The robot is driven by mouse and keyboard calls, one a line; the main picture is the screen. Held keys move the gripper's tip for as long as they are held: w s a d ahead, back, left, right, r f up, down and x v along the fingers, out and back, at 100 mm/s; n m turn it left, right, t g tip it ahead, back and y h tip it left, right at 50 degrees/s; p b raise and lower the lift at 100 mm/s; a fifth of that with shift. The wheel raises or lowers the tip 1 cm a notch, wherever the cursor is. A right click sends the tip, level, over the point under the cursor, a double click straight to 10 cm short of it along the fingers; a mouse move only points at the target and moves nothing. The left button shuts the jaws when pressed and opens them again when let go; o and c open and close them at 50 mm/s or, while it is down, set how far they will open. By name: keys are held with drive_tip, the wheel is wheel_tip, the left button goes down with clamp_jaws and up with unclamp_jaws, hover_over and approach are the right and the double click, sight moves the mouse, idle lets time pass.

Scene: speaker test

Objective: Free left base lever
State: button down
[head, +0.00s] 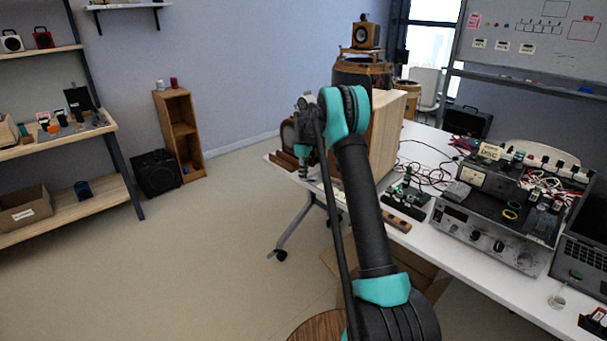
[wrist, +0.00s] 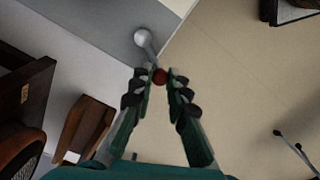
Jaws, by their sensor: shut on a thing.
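In the wrist view, a short lever (wrist: 150,55) with a silver ball at one end and a red knob (wrist: 160,76) at the other stands at the table edge. My gripper (wrist: 159,78) is shut on the red knob, which sits between its fingertips. In the head view, my gripper (head: 303,172) points down at the left end of the white table, beside the wooden speaker cabinet (head: 388,135). The lever is too small or hidden to make out there.
In the wrist view, a wooden block (wrist: 84,135) and a dark wooden piece (wrist: 22,85) lie to the left. Floor (wrist: 240,90) is open on the right.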

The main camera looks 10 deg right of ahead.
drive_tip(key=shift+s+n, duration=0.45)
drive_tip(key=shift+n, duration=0.65)
drive_tip(key=shift+d, duration=0.1)
drive_tip(key=c, duration=1.5)
unclamp_jaws()
wheel_tip(320, 180, up, 12)
drive_tip(key=shift+s, duration=0.1)
